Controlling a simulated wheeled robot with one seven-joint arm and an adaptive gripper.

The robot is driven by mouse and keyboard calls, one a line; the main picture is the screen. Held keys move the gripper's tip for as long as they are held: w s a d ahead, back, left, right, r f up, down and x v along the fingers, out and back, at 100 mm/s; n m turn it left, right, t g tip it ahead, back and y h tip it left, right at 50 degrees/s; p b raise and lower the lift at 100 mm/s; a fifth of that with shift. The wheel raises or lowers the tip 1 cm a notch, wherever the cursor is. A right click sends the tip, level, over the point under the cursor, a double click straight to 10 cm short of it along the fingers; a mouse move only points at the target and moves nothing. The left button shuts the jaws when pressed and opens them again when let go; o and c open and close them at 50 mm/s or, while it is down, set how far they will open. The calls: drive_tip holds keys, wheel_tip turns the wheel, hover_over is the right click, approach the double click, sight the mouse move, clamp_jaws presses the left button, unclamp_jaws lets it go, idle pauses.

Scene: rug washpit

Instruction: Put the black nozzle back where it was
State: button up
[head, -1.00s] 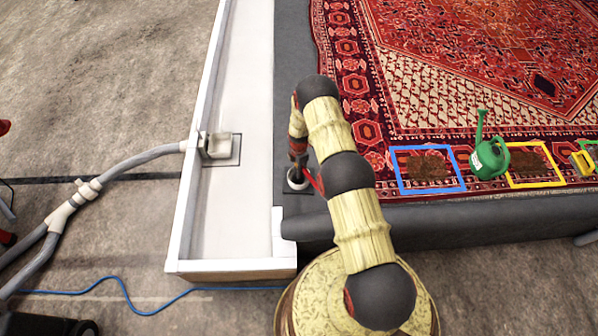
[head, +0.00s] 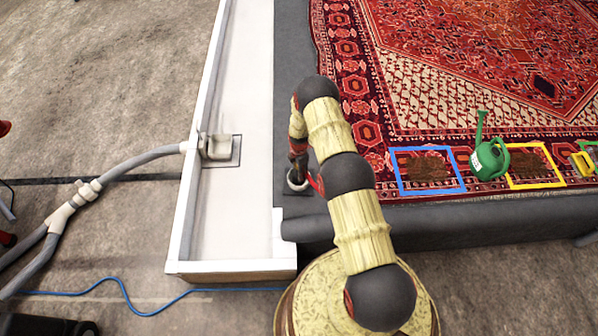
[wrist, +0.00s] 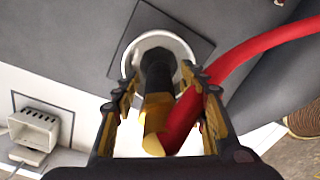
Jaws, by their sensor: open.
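The black nozzle (wrist: 157,75) has a brass-coloured end joined to a red hose (wrist: 250,48). In the wrist view it stands in a round white holder (wrist: 131,58) on a dark square plate (wrist: 186,32). My gripper (wrist: 155,88) is open, with one finger on each side of the nozzle; I cannot tell whether they touch it. In the head view the white holder (head: 297,183) shows at the left end of the grey ledge, below my gripper (head: 298,165). My arm hides most of the nozzle there.
A white trough (head: 232,210) with a drain fitting (head: 218,147) lies to the left. A red patterned rug (head: 440,90) lies to the right, with a blue frame (head: 400,178), a green watering can (head: 489,158) and a yellow frame (head: 536,184) on its near edge.

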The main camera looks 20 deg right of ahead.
wheel_tip(320, 180, up, 12)
drive_tip(key=p, duration=0.3)
drive_tip(key=shift+w+f+p, duration=0.15)
drive_tip(key=shift+f+p, duration=0.1)
drive_tip(key=shift+p, duration=0.15)
wheel_tip(320, 180, up, 24)
drive_tip(key=w+a+m+t, duration=0.1)
drive_tip(key=w+a+m, duration=0.1)
drive_tip(key=a+m, duration=0.15)
drive_tip(key=s+a+r+m+t, duration=0.1)
drive_tip(key=s+a+r+m, duration=0.15)
drive_tip(key=r, duration=0.65)
drive_tip(key=s+a+r+m+t, duration=0.15)
drive_tip(key=s+r, duration=0.25)
drive_tip(key=r, duration=0.5)
drive_tip(key=s+a+r+m, duration=0.3)
drive_tip(key=s+r+m, duration=0.3)
drive_tip(key=s+r, duration=0.8)
drive_tip(key=s+a+r+m+t, duration=0.2)
drive_tip(key=s+m, duration=0.3)
drive_tip(key=s, duration=1.2)
drive_tip(key=shift+a+r, duration=0.3)
drive_tip(key=shift+r, duration=0.35)
drive_tip(key=shift+w, duration=0.1)
drive_tip(key=shift+c, duration=0.2)
